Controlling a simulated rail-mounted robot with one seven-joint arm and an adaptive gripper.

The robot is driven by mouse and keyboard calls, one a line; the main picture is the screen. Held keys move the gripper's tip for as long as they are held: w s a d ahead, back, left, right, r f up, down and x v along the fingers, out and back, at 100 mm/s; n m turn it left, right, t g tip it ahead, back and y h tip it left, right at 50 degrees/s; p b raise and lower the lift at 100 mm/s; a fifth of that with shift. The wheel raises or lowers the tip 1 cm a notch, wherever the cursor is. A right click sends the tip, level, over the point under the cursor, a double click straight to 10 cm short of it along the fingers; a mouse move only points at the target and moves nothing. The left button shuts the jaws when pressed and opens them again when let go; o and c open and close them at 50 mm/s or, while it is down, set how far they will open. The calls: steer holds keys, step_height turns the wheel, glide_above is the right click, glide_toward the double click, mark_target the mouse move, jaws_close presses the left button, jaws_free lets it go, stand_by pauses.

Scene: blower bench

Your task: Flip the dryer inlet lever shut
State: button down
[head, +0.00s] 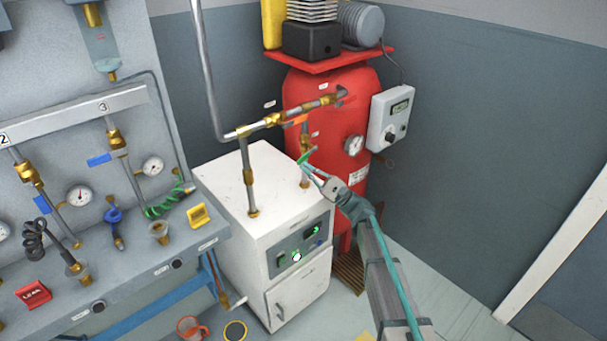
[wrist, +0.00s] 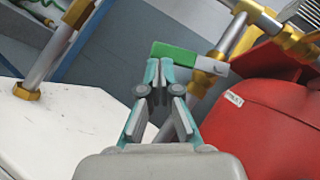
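The dryer (head: 275,200) is a white cabinet with two pipes rising from its top. A green lever (wrist: 185,57) sits on a brass valve (wrist: 205,66) on the right-hand pipe, lying crosswise to that pipe. In the head view the green lever (head: 306,156) is small and close to my fingers. My gripper (wrist: 158,66) has its teal fingertips together with nothing visible between them. In the wrist view the tips appear just below the lever's left end; I cannot tell whether they touch it. In the head view my gripper (head: 308,168) reaches in from the lower right.
An orange lever (head: 296,121) lies along the horizontal pipe (head: 275,119) above. The red tank (head: 370,90) stands close behind the valve, with a gauge (head: 353,145) and a grey control box (head: 397,116). The left-hand pipe (head: 248,177) also rises from the dryer top.

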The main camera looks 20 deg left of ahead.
steer(key=shift+s+r, duration=0.1)
steer(key=shift+s, duration=0.05)
steer(key=f+b, duration=0.2)
steer(key=f, duration=0.1)
steer(key=w+f+b, duration=0.1)
steer(key=shift+d+f, duration=0.35)
steer(key=shift+f, duration=0.05)
steer(key=s+v, duration=0.2)
steer(key=v, duration=0.7)
steer(key=shift+a+f, duration=0.2)
steer(key=shift+f, duration=0.15)
